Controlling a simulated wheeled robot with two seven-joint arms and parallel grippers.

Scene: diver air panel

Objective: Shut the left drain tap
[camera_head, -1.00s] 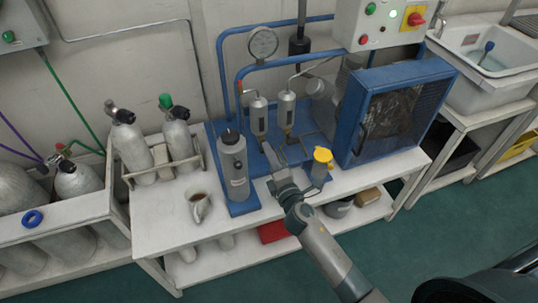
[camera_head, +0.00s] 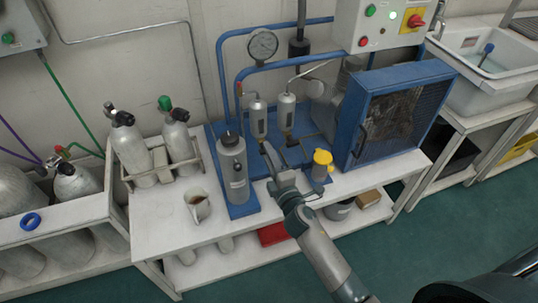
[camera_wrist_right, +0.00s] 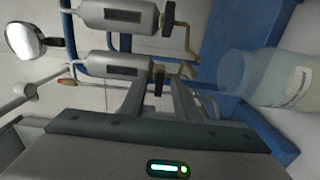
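Two grey filter cylinders stand side by side on the blue panel: the left one (camera_head: 258,119) and the right one (camera_head: 286,111). In the right wrist view, which is turned sideways, the left cylinder (camera_wrist_right: 115,65) is the lower one. The left drain tap (camera_wrist_right: 158,83) is a small dark lever at its bottom end. My right gripper (camera_wrist_right: 157,98) is open, with its two fingers apart on either side of the tap in that view; contact cannot be told. In the head view the right gripper (camera_head: 272,153) is below the left cylinder and hides the tap. My left gripper is out of view.
The right drain tap (camera_wrist_right: 168,18) is close by. A grey canister (camera_head: 233,170) stands left of the gripper and a yellow-capped container (camera_head: 322,165) right of it. A blue caged unit (camera_head: 400,115) is further right. A cup (camera_head: 198,205) stands on the white bench (camera_head: 180,238).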

